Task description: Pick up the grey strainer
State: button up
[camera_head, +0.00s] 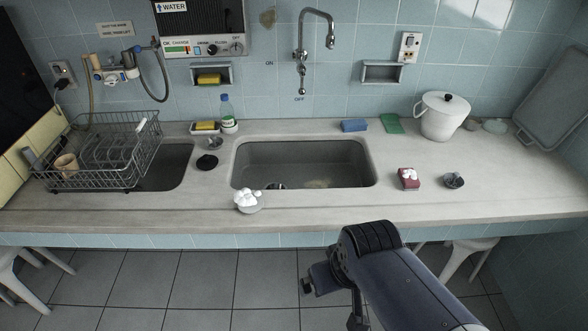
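A small dark grey round piece (453,181) that looks like a strainer lies on the counter's right side, to the right of a red sponge. A second small grey metal piece (214,143), also strainer-like, sits left of the middle sink. I cannot tell for sure which is the grey strainer. My arm is low in front of the counter, apart from both. My gripper (323,282) seems to be the dark part at the arm's left end, over the floor; its fingers are not clear.
The red sponge (408,178) has white bits on it. A white-filled bowl (248,201) stands at the front edge by the sink (305,163). A white lidded pot (442,117), blue sponge (354,125) and green pad (391,123) are behind. A dish rack (140,128) fills the left.

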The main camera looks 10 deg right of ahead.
aim_at(453, 180)
jog(key=z, duration=1.5)
